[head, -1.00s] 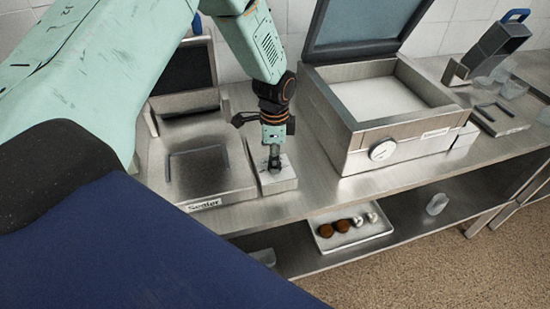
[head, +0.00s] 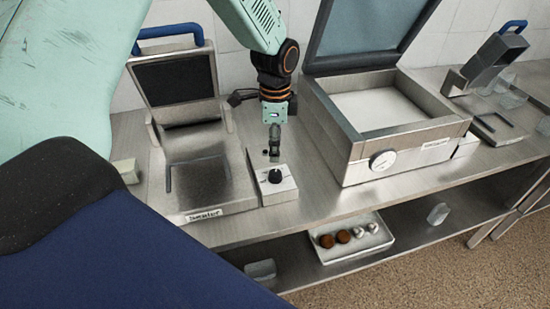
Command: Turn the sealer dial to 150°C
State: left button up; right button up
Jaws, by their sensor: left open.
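The sealer (head: 196,178) stands at the left of the counter, with its lid raised and a label reading "Sealer" on its front edge. A light control box (head: 280,189) sits at its right side, with a black round dial (head: 275,176) on top. Any marks around the dial are too small to read. My left gripper (head: 274,158) points down just above and behind the dial. It is open and empty, and a small gap seems to separate its tips from the dial. My right gripper is not in view.
A large steel machine (head: 407,137) with an open lid and a white round gauge (head: 382,160) stands to the right. A tray (head: 352,252) with brown and silver balls lies on the lower shelf. Another device (head: 487,62) with a blue handle is at the far right.

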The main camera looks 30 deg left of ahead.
pick_arm(q)
jog(key=shift+r, duration=1.55)
